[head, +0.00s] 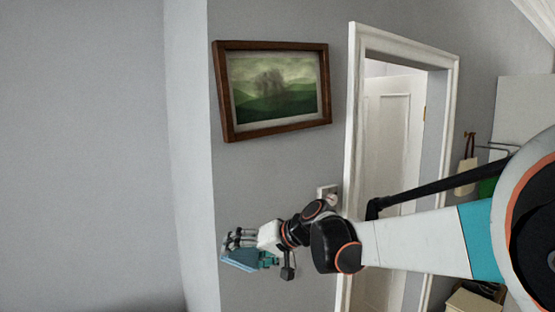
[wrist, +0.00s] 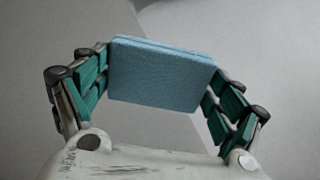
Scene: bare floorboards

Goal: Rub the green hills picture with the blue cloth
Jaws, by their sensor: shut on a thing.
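The green hills picture (head: 276,88) hangs on the grey wall in the head view, in a brown wooden frame. My gripper (head: 240,256) is below the picture and a little to its left, apart from it. In the wrist view my gripper (wrist: 160,82) is shut on the blue cloth (wrist: 160,78), which looks like a thick folded block held between the two fingers. The cloth also shows in the head view (head: 238,261), partly hidden by the fingers. The picture cannot be made out in the wrist view.
A white door frame (head: 354,130) stands just right of the picture, with a white door (head: 392,120) behind it. A small wall switch (head: 328,194) sits below the picture, near my arm. A wall corner runs left of the picture. Bags hang on a rail (head: 467,172) at the right.

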